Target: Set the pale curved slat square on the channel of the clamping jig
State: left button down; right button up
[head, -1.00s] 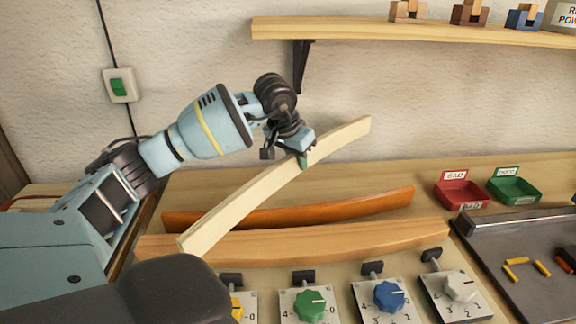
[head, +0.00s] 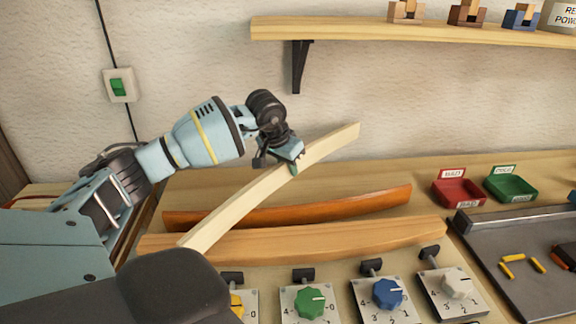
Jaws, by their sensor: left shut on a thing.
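The pale curved slat (head: 248,203) is held by my left gripper (head: 291,166), which is shut on it a little right of its middle. The slat slants from low at the left to high at the right, at an angle to the wooden pieces below it. An orange-brown curved lath (head: 350,206) lies behind a long light-wood curved piece (head: 330,241) on the bench. The light piece may be part of the clamping jig; I cannot make out a channel. The slat's low left end overlaps both in the view. My right gripper is not in view.
Several dial boxes with knobs, one green (head: 310,302) and one blue (head: 388,293), line the front. A red bin (head: 460,193) and a green bin (head: 511,188) stand at the right, behind a grey tray (head: 480,255). A shelf (head: 420,31) hangs above.

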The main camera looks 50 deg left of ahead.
pick_arm(q)
jog(key=shift+f, duration=0.35)
jog(key=shift+f, duration=0.25)
jog(key=c, duration=1.4)
grip_release()
jog(key=shift+o, duration=0.2)
jog(key=shift+r, duration=0.1)
